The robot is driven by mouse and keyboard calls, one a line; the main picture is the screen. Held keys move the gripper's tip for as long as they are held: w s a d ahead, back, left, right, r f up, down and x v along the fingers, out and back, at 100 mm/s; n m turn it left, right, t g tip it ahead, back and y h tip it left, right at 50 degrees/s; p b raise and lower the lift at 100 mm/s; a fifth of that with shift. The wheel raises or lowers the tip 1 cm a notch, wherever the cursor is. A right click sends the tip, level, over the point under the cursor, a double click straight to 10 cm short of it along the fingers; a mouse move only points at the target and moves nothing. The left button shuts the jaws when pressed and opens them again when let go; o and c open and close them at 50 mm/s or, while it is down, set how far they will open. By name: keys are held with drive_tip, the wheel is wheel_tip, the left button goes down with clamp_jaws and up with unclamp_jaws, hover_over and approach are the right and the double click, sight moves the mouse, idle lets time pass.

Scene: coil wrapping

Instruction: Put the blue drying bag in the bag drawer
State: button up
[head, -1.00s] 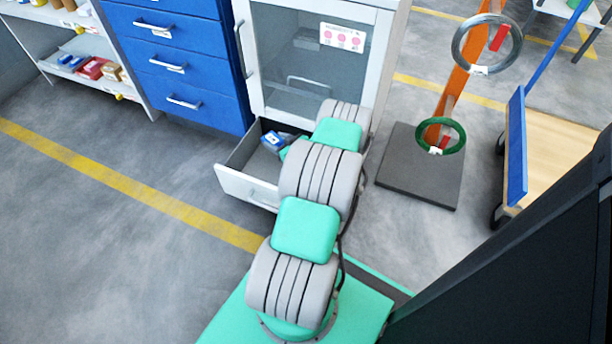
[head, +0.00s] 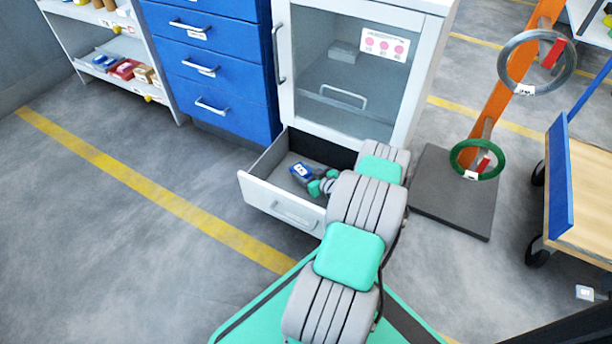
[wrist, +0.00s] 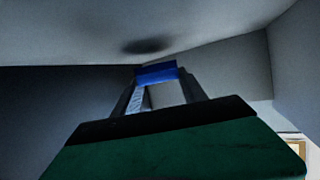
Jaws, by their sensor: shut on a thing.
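The blue drying bag (wrist: 158,72) is between the fingertips of my gripper (wrist: 160,86) in the wrist view, and the gripper is shut on it. In the head view a small blue item with a white label (head: 302,171), apparently the bag, is inside the open drawer (head: 282,206) at the bottom of the grey cabinet. My wrist reaches over the drawer's right side, and my arm hides that part. Pale walls surround the gripper in the wrist view. I cannot tell whether the bag touches the drawer floor.
The grey glass-door cabinet (head: 352,75) stands above the drawer, its door shut. Blue drawers (head: 205,65) stand to the left. An orange stand with rings (head: 500,105) and a wooden cart (head: 585,200) are to the right. The floor at front left is clear.

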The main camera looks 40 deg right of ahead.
drive_tip(key=shift+r, duration=0.15)
drive_tip(key=shift+w+f, duration=0.1)
drive_tip(key=shift+f, duration=0.45)
drive_tip(key=o, duration=1.4)
drive_tip(key=shift+f, duration=0.1)
